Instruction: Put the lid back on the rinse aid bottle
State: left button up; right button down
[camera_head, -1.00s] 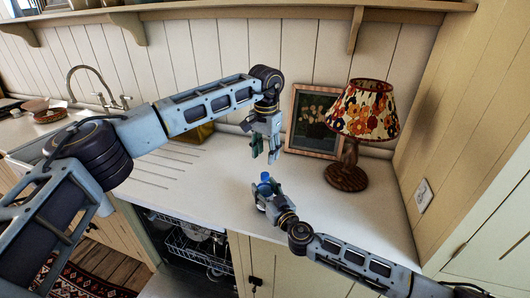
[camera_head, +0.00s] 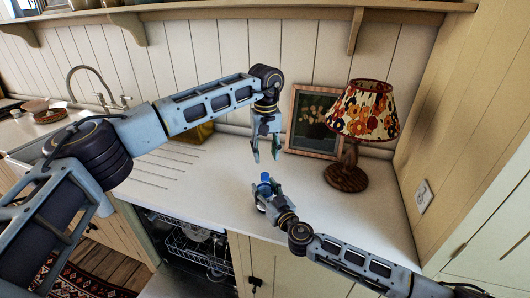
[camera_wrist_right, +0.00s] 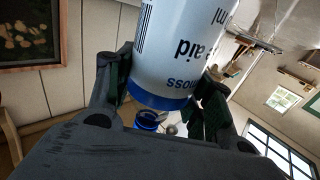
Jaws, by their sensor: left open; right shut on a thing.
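My right gripper (camera_head: 270,203) is shut on the rinse aid bottle, over the worktop. In the right wrist view the white bottle (camera_wrist_right: 190,55) has dark print that reads upside down and a blue end (camera_wrist_right: 166,103) between the fingers (camera_wrist_right: 160,95). A blue lid-like piece (camera_wrist_right: 148,117) shows just beyond that end. In the head view a blue top (camera_head: 265,178) sticks up above the right gripper; whether the lid is seated cannot be told. My left gripper (camera_head: 266,158) is open and empty, directly above the blue top with a small gap.
A lamp with a floral shade (camera_head: 362,112) stands close on the right, beside a framed picture (camera_head: 314,120) leaning on the wall. The worktop (camera_head: 200,183) left of the grippers is clear. An open dishwasher rack (camera_head: 195,248) lies below the front edge.

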pick_arm(q)
jog(key=n, duration=1)
jog(key=shift+s+n, duration=0.1)
jog(key=shift+n, duration=0.2)
jog(key=n, duration=1.6)
jog(key=shift+s+n, duration=0.1)
jog(key=shift+n, duration=0.3)
jog(key=n, duration=1)
jog(key=shift+a, duration=0.1)
jog(key=n, duration=0.5)
jog(key=shift+n, duration=0.4)
